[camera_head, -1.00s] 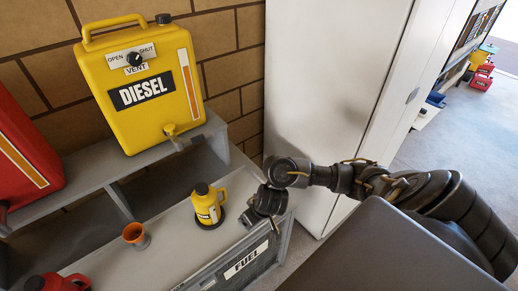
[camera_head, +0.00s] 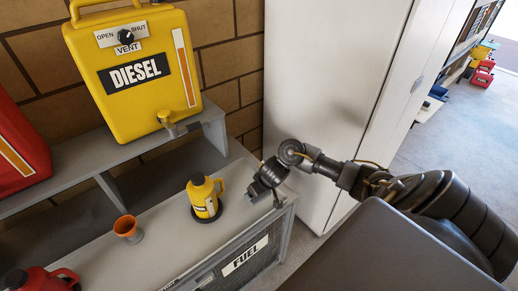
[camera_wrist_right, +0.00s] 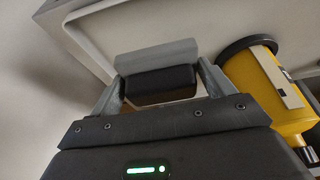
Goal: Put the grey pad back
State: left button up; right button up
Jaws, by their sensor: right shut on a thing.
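My right gripper (camera_head: 262,187) is above the right end of the grey bench top, just right of the small yellow diesel jug. In the right wrist view the gripper (camera_wrist_right: 160,84) is shut on the grey pad (camera_wrist_right: 156,55), a block with a light grey upper part and a dark lower part, held between the two fingers. In the head view the pad is small and hard to tell from the dark gripper. I cannot tell whether it touches the bench. My left gripper is not in view.
The yellow jug (camera_head: 204,195) stands on a dark round base close to the gripper. An orange cup (camera_head: 127,228) and a red can (camera_head: 42,279) are further left. A large diesel tank (camera_head: 135,72) with a tap stands on the shelf behind. A pale cabinet (camera_head: 325,90) rises at the right.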

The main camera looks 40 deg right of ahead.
jog(key=shift+w+d+f+b, duration=0.2)
jog(key=shift+w+d+f, duration=0.15)
jog(key=shift+w+f, duration=0.25)
jog(key=shift+w+d+f+b, duration=0.15)
jog(key=shift+w+d+f, duration=0.2)
jog(key=shift+f, duration=0.35)
jog(key=shift+w+d+f+b, duration=0.1)
jog(key=shift+f+b, duration=0.25)
jog(key=shift+f, duration=1.35)
jog(key=shift+f, duration=0.15)
jog(key=o, duration=0.9)
jog(key=shift+r, duration=0.25)
jog(key=p+v, duration=0.4)
jog(key=v, duration=0.7)
jog(key=shift+s+r, duration=0.25)
jog(key=shift+r, duration=0.1)
